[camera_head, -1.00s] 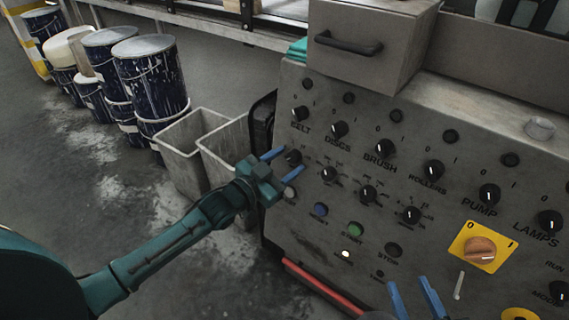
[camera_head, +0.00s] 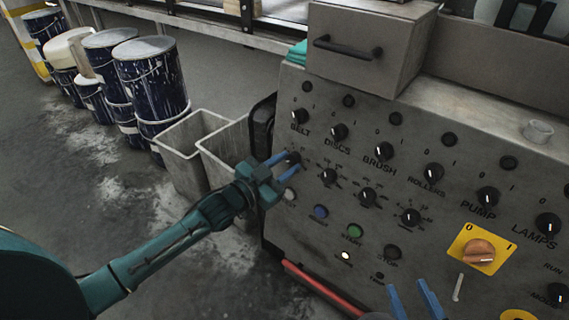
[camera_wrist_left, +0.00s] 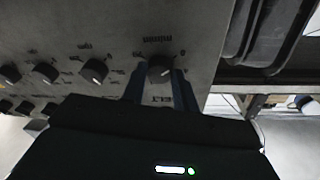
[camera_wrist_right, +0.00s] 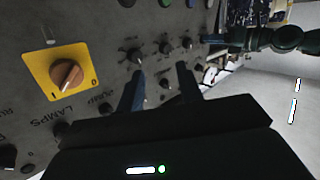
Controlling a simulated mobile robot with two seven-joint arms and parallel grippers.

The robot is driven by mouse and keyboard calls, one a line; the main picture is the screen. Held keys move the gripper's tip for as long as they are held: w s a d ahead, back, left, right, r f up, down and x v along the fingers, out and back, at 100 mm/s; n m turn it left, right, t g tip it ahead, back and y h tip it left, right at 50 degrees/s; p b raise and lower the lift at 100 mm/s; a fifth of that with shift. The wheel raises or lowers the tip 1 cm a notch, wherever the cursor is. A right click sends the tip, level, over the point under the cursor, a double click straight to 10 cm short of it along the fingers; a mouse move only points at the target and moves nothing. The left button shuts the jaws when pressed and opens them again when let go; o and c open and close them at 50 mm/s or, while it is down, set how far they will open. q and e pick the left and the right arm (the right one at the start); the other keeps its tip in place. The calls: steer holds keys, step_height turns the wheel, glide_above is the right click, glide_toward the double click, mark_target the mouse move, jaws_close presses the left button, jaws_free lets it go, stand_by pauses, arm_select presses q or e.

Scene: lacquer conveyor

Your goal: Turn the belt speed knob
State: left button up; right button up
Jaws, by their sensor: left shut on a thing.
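The belt speed knob (camera_head: 293,157) is a small black dial at the left end of the lower knob row on the grey control panel (camera_head: 335,225). My left gripper (camera_head: 283,164) is at it, with its blue fingers on either side. In the left wrist view the knob (camera_wrist_left: 160,67) sits between the fingertips, and the gripper is shut on it. The fingers hide part of the knob and its scale. My right gripper (camera_head: 415,287) is open and empty in front of the lower panel; its spread fingers also show in the right wrist view (camera_wrist_right: 160,82).
Other black knobs, such as the one marked BELT (camera_head: 300,115), and a yellow-plated rotary switch (camera_head: 480,250) are on the panel. A drawer box (camera_head: 370,50) juts out above. Grey bins (camera_head: 182,150) and paint drums (camera_head: 150,80) stand on the floor at left.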

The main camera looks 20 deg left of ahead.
arm_select(q)
steer(key=shift+r+m, duration=0.15)
steer(key=shift+m, duration=0.25)
steer(key=shift+a+r+m+g+p, duration=0.1)
steer(key=shift+m+g+p, duration=0.3)
steer(key=shift+m+p, duration=0.85)
steer(key=m+g+p, duration=0.1)
steer(key=m+p, duration=0.2)
steer(key=m, duration=0.1)
steer(key=shift+r+h, duration=0.1)
steer(key=shift+h, duration=0.3)
steer(key=shift+m+p, duration=0.8)
steer(key=shift+m, duration=0.65)
arm_select(e)
step_height(320, 180, up, 6)
steer(key=s+d+m+g+h, duration=0.1)
steer(key=s+d+m, duration=0.1)
steer(key=shift+d+m, duration=0.2)
steer(key=shift+m, duration=0.1)
steer(key=shift+f, duration=0.1)
steer(key=shift+s, duration=0.1)
arm_select(q)
steer(key=o, duration=1)
